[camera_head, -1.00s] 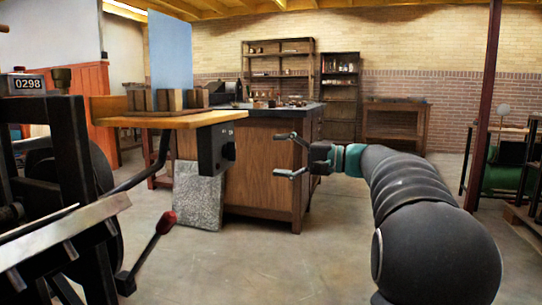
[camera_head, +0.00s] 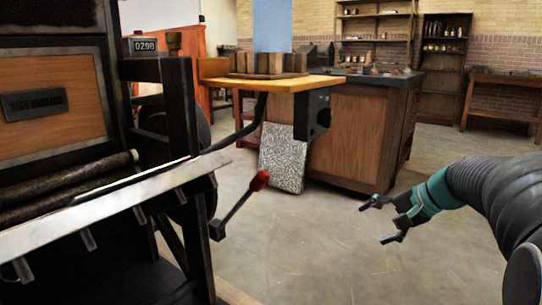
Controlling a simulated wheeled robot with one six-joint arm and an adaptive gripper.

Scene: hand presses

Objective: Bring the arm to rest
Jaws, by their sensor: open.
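My arm reaches in from the right edge of the head view, a dark ribbed arm with a teal band near its end. My gripper (camera_head: 380,220) points left and is open and empty, with its two fingers well apart. It hangs over the bare concrete floor, to the right of the press lever with the red knob (camera_head: 260,181). It touches nothing that I can see.
A black hand press (camera_head: 182,110) with a metal bar and rollers fills the left. A yellow-topped stand (camera_head: 290,84) holds wooden blocks. A wooden cabinet (camera_head: 352,135) stands behind, with a speckled slab (camera_head: 282,158) near it. The floor in the middle is clear.

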